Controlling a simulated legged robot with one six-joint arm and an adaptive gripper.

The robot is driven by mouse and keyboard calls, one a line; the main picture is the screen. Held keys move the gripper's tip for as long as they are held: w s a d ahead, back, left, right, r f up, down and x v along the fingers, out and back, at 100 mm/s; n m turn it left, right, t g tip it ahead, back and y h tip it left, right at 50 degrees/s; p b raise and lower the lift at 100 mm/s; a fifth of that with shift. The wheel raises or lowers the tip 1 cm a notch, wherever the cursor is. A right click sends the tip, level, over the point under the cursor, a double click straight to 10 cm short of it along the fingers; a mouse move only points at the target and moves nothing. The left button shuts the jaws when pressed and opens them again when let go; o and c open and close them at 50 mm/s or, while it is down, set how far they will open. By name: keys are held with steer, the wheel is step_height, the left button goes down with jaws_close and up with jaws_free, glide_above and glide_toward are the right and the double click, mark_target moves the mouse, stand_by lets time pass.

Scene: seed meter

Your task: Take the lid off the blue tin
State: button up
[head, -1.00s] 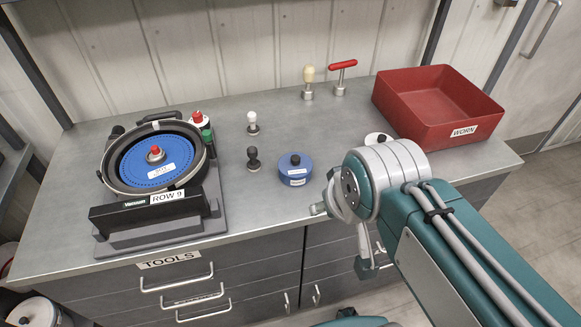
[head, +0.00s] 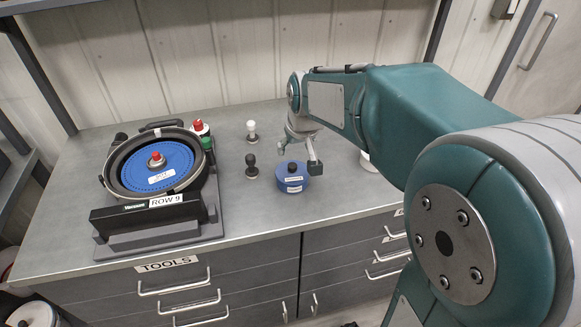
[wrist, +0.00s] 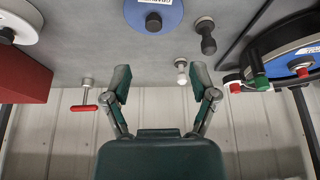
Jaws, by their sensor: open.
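The blue tin (head: 294,184) stands upright on the bench with its lid on; a black knob (head: 292,167) is at the lid's centre. In the wrist view the blue tin (wrist: 165,18) is cut off by the top edge, with its black knob (wrist: 153,22) showing. My gripper (head: 298,157) points down above and around the tin's far side, its fingers apart and empty. In the wrist view my gripper (wrist: 162,82) is open, with the knob beyond the fingertips, roughly between them sideways. In the head view one finger overlaps the tin's right edge; contact cannot be told.
The seed meter (head: 120,190) with a blue disc stands left. Black-knobbed (head: 252,168) and white-knobbed (head: 252,131) tools stand just left of the tin. A red bin (wrist: 20,75), a white tin (wrist: 20,22) and a red T-handled tool (wrist: 84,107) lie on the other side.

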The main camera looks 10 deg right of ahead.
mark_target(293, 166)
steer(key=x, duration=0.6)
steer(key=shift+w, duration=0.35)
steer(key=x, duration=0.3)
steer(key=d+x, duration=0.1)
steer(key=x, duration=0.1)
steer(key=shift+s+f, duration=0.1)
steer(key=shift+f, duration=0.3)
jaws_close()
